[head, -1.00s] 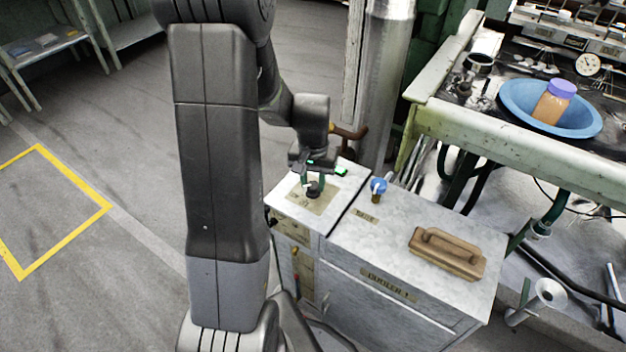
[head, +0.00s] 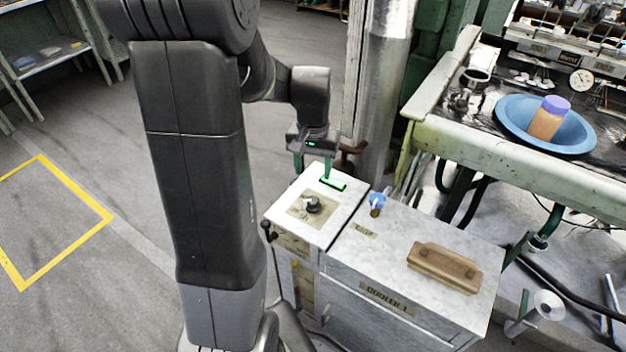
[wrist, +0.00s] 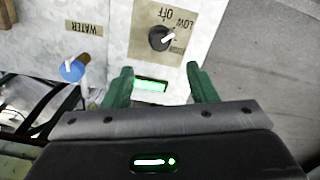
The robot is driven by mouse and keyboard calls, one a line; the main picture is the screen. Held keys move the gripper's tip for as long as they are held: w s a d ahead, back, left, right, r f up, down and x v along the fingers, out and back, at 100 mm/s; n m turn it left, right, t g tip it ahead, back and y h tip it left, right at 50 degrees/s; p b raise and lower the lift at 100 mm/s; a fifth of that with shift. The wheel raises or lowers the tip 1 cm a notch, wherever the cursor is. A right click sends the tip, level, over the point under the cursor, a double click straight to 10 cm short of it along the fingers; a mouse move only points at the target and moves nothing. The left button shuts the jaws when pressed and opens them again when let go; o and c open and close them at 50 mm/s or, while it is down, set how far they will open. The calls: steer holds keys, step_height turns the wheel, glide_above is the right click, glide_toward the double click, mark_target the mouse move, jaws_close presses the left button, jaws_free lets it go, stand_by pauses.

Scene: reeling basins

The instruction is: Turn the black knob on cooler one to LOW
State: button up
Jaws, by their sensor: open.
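The black knob (head: 313,204) sits on a beige label plate on the small left cabinet top, beside the one marked COOLER 1. OFF is above the knob and HIGH is below right. My gripper (wrist: 160,68) is open and empty, its green fingers apart from the knob. In the head view my gripper (head: 314,164) hangs above and behind the knob, near a green lit display (head: 333,183).
A blue-topped water valve (head: 377,201) and a brown handle (head: 444,266) are on the COOLER 1 lid (head: 400,225). A metal pipe (head: 388,90) rises close behind. A bench with a blue basin (head: 510,115) stands right. Open floor lies left.

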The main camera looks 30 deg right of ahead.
mark_target(313, 200)
steer(key=shift+r, duration=1.75)
step_height(313, 200, down, 14)
steer(key=shift+r+b, duration=0.1)
steer(key=shift+b, duration=1.15)
steer(key=shift+r, duration=0.1)
steer(key=shift+f, duration=0.45)
steer(key=shift+r+n, duration=0.25)
steer(key=shift+n, duration=0.65)
steer(key=n+b, duration=0.2)
steer(key=n, duration=0.4)
steer(key=shift+n, duration=0.4)
step_height(313, 200, up, 13)
steer(key=p, duration=0.2)
steer(key=shift+p, duration=0.35)
